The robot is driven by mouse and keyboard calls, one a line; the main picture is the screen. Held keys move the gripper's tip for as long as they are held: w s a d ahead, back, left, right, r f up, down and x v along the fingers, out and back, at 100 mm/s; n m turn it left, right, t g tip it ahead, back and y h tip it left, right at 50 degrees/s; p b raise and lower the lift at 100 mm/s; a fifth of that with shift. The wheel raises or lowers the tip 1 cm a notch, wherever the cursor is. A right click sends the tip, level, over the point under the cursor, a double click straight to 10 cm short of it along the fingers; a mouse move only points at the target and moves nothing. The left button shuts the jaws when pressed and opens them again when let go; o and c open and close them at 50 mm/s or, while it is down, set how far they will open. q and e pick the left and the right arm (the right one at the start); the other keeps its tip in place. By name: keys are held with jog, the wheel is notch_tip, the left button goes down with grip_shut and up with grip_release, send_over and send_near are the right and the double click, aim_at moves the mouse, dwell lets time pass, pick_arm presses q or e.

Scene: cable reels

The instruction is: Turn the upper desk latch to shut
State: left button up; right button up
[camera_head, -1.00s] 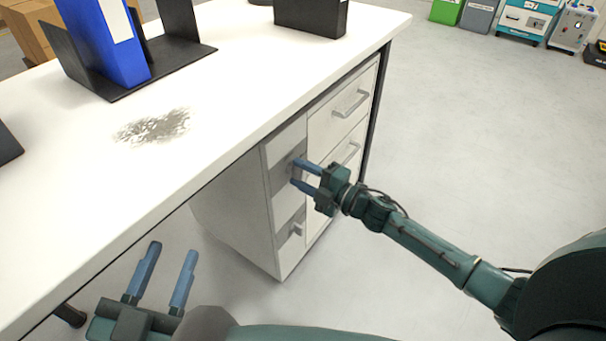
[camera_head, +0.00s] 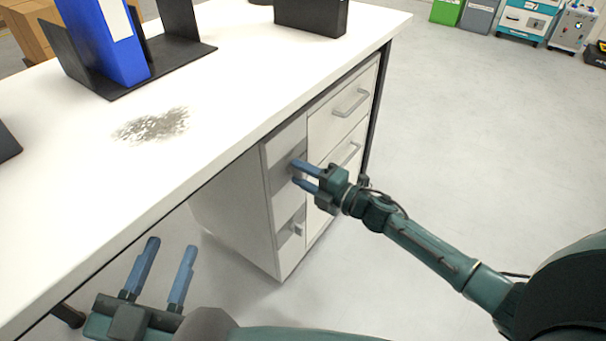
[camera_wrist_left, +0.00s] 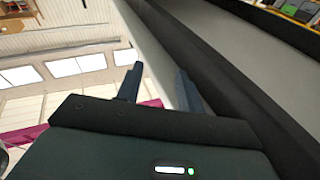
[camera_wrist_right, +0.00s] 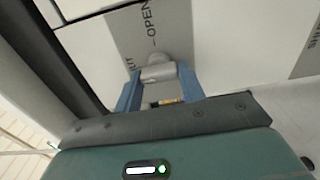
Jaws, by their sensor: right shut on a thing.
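The upper desk latch (camera_wrist_right: 160,70) is a pale grey rounded handle on a grey label strip (camera_wrist_right: 120,38) in the right wrist view. The strip reads OPEN, with the end of another word, "UT", beside it. My right gripper (camera_head: 293,171) is shut on this latch, with one blue finger on each side of it. In the head view the fingers hide most of the latch. A lower latch (camera_head: 297,229) sits on its own grey strip below. My left gripper (camera_head: 167,247) is open and empty near the desk's front edge.
The white desk top (camera_head: 215,90) overhangs the drawer cabinet (camera_head: 235,205). Drawers with bar handles (camera_head: 350,103) lie right of the latches. A blue binder (camera_head: 108,40) and a black box (camera_head: 310,15) stand on the desk.

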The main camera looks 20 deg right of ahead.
jog(key=o, duration=1)
jog(key=shift+c, duration=0.2)
jog(key=p+v, duration=0.3)
jog(key=v, duration=1)
jog(key=shift+s, duration=0.1)
